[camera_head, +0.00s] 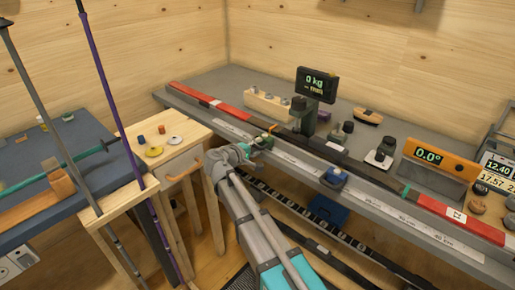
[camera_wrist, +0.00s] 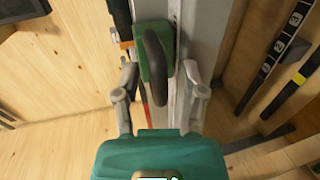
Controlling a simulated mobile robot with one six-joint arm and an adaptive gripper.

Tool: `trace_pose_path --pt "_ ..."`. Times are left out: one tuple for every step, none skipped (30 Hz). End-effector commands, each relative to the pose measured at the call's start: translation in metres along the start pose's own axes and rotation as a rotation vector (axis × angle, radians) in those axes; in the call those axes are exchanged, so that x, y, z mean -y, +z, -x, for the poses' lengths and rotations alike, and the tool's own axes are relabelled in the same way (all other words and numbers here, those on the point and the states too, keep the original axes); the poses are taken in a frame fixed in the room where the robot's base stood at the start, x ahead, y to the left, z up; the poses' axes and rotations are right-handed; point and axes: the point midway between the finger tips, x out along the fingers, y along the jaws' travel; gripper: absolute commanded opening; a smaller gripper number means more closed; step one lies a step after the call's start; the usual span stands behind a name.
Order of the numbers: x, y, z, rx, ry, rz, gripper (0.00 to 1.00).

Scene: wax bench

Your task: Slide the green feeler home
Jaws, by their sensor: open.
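The green feeler (camera_wrist: 147,68), a green block with a black loop handle, sits on the grey rail (camera_wrist: 205,45) along the bench's front edge. In the head view it is small and partly hidden by my gripper, at the rail's left-middle part (camera_head: 264,141). My gripper (camera_wrist: 160,78) is open, with one finger on each side of the black handle; in the head view it is beside the feeler (camera_head: 247,152). I cannot tell whether the fingers touch it. An orange piece (camera_wrist: 126,44) shows beside the green block.
A dark scale with a lit display (camera_head: 316,84), small weights and an orange readout (camera_head: 440,156) stand behind the rail. A wooden side table (camera_head: 165,140) and upright poles (camera_head: 108,95) are at left.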

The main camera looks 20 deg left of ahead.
Motion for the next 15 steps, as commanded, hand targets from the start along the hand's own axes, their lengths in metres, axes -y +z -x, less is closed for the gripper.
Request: trace_pose_path --pt "0.0000 -0.0001 0.0002 0.000 0.000 0.000 0.54" --pt "0.0000 -0.0001 0.0003 0.000 0.000 0.000 0.54" --pt "0.0000 -0.0002 0.0003 0.000 0.000 0.000 0.52" --pt "0.0000 -0.0002 0.0004 0.000 0.000 0.000 0.47" --pt "0.0000 -0.0002 0.0004 0.000 0.000 0.000 0.41" --pt "0.0000 -0.0002 0.0005 0.000 0.000 0.000 0.34" --pt "0.0001 -0.0003 0.0005 -0.001 0.000 0.000 0.28" --pt "0.0001 -0.0003 0.0005 -0.001 0.000 0.000 0.22" --pt "0.0001 -0.0003 0.0006 -0.001 0.000 0.000 0.15" --pt "0.0001 -0.0003 0.0006 -0.001 0.000 0.000 0.09" --pt "0.0001 -0.0004 0.0007 -0.001 0.000 0.000 0.04" --pt "0.0002 -0.0004 0.0008 -0.001 0.000 0.000 0.00" --pt "0.0002 -0.0004 0.0008 -0.001 0.000 0.000 0.00" --pt "0.0003 -0.0003 0.0008 -0.001 0.000 0.000 0.00" --pt "0.0003 -0.0004 0.0009 -0.001 -0.001 0.000 0.00"
